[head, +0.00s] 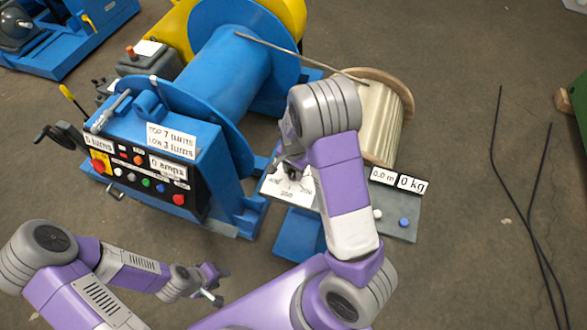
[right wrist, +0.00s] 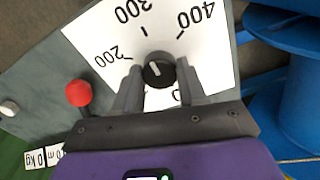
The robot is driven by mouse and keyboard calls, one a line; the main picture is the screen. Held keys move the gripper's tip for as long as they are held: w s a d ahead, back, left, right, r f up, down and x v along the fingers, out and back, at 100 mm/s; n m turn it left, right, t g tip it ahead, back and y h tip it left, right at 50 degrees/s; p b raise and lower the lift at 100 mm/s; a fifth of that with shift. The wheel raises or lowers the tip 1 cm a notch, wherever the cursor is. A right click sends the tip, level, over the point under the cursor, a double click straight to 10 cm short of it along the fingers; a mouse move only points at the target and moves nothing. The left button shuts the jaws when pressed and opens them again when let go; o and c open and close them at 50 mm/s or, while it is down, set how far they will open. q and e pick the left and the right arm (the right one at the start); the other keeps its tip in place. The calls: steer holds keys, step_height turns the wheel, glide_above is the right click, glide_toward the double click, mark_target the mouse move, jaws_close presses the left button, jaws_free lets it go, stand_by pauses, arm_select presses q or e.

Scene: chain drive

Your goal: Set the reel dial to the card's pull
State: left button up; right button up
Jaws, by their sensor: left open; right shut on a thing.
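The black reel dial (right wrist: 157,72) sits on a white scale plate (right wrist: 110,32) with marks for 200, 300 and 400. A short white line on the knob points up and slightly left in the right wrist view, roughly towards 300. My right gripper (right wrist: 158,82) is shut on the knob, one finger on each side. In the head view the plate (head: 296,192) shows, but my right arm hides the knob. A white card (head: 171,140) on the blue winch reads "TOP 7 turns, LOW 3 turns"; I see no pull figure on it. My left gripper (head: 212,285) is open and empty.
A red knob (right wrist: 79,93) stands beside the dial. Displays (head: 411,184) read 0.0 m and 0 kg. The winch panel (head: 125,180) carries several buttons. A wooden reel (head: 376,125) stands behind the dial panel. Black cables (head: 520,190) lie on the floor at right.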

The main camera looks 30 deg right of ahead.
mark_target(294, 172)
stand_by(0.4)
steer(key=o, duration=1.1)
steer(key=shift+c, duration=0.2)
steer(key=shift+r, duration=0.15)
step_height(294, 172, up, 7)
steer(key=shift+r+p, duration=0.2)
steer(key=shift+p, duration=0.75)
